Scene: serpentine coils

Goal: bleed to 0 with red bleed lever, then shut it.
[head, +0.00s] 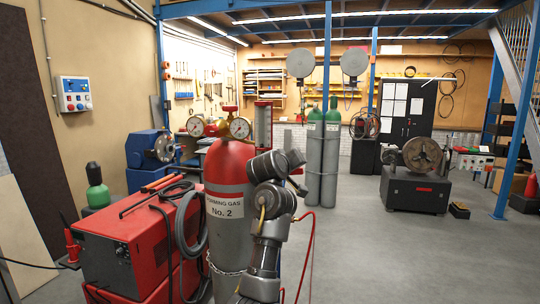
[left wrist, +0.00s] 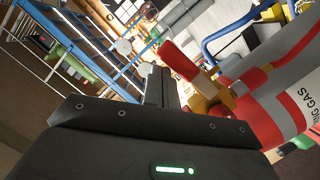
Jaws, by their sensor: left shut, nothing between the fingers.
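The gas cylinder (head: 229,180), grey with a red top and labelled "FORMING GAS No. 2", stands upright in front of me. It carries two round gauges, a left one (head: 195,126) and a right one (head: 239,128); their readings are too small to tell. In the left wrist view the cylinder (left wrist: 292,112) is at right, with a red lever (left wrist: 180,62) on a brass fitting (left wrist: 207,92) beside it. My left gripper (left wrist: 161,82) is shut and empty, left of the lever and apart from it in the picture. My right gripper is not in view.
A red welding machine (head: 135,240) with cables stands left of the cylinder. A red hose (head: 311,235) hangs to its right. Two grey-green cylinders (head: 322,160) stand farther back. A machine on a dark base (head: 414,190) is at right. Open floor lies between.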

